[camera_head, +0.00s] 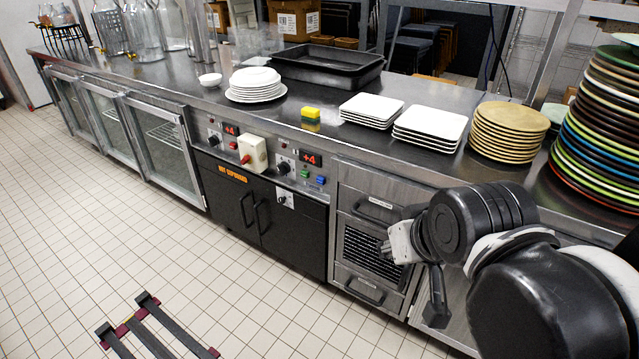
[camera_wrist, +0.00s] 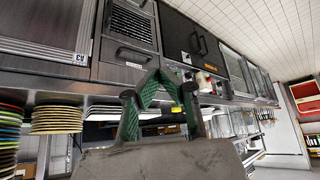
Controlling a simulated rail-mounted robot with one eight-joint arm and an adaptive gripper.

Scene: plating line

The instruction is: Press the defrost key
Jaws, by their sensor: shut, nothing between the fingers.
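The control panel is on the front of the counter, above black double doors. In the head view it has a red key (camera_head: 233,145), a green key (camera_head: 304,173) and a blue key (camera_head: 320,180). No label is legible, so I cannot tell which is the defrost key. Two red displays (camera_head: 230,129) (camera_head: 309,160) read +4, beside black knobs (camera_head: 284,168). A cream box (camera_head: 252,152) with a red knob sits between them. My gripper (camera_wrist: 160,76) shows green pads in the wrist view, shut and empty. It is right of the panel in the head view, apart from it.
Black doors (camera_head: 258,211) and a drawer unit (camera_head: 372,207) with handles are below the countertop. A yellow sponge (camera_head: 311,113), white plates (camera_head: 256,86), square plates (camera_head: 430,128) and tan plates (camera_head: 507,132) stand on top. The tiled floor (camera_head: 60,230) in front is mostly clear.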

